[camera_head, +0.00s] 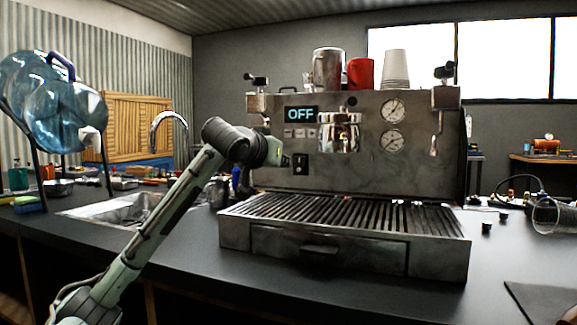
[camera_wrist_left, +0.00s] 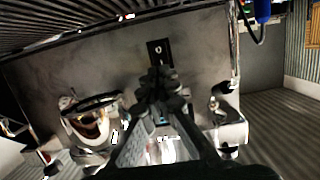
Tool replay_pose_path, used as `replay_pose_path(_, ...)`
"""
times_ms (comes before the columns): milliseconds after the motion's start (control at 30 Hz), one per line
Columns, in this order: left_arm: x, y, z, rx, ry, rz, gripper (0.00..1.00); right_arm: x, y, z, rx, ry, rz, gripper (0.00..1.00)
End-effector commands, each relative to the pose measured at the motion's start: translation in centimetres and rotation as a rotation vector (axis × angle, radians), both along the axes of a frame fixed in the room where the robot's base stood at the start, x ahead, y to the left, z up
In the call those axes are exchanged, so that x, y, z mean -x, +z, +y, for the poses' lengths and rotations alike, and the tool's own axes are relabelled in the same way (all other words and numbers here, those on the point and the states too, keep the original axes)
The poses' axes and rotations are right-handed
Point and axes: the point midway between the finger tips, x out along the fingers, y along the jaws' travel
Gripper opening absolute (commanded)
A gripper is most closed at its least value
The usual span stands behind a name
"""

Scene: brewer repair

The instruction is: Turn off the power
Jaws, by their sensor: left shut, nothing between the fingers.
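The espresso machine (camera_head: 345,175) stands on the dark counter. Its display (camera_head: 301,115) reads OFF. A black power switch plate (camera_head: 300,164) sits on the front panel below the display; it also shows in the left wrist view (camera_wrist_left: 159,50). My left gripper (camera_head: 285,160) is shut and empty, just left of the switch plate in the head view. In the left wrist view the gripper (camera_wrist_left: 158,78) points at the panel, its tips at the plate's edge. I cannot tell whether they touch it. My right gripper is not in view.
The slatted drip tray (camera_head: 340,216) juts out below the switch. The portafilter group (camera_head: 338,133) and gauges (camera_head: 392,112) are right of it. A steam wand (camera_wrist_left: 234,45) hangs near my gripper. A sink (camera_head: 125,208) and large water jugs (camera_head: 62,115) are at left.

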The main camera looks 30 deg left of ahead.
Motion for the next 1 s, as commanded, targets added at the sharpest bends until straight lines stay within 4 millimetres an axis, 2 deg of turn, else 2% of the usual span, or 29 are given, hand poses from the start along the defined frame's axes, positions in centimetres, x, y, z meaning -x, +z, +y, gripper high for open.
replay_pose_path(100, 2.3, 0.4, -0.6, -0.001, -0.001, -0.001, 0.00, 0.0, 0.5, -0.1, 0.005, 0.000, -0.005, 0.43)
replay_pose_path(300, 4.4, 1.0, -1.1, 0.000, -0.002, 0.001, 0.00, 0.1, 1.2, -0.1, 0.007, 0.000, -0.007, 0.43)
replay_pose_path(1000, 4.8, 0.8, -1.0, 0.002, 0.004, -0.001, 0.00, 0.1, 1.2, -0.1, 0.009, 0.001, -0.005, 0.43)
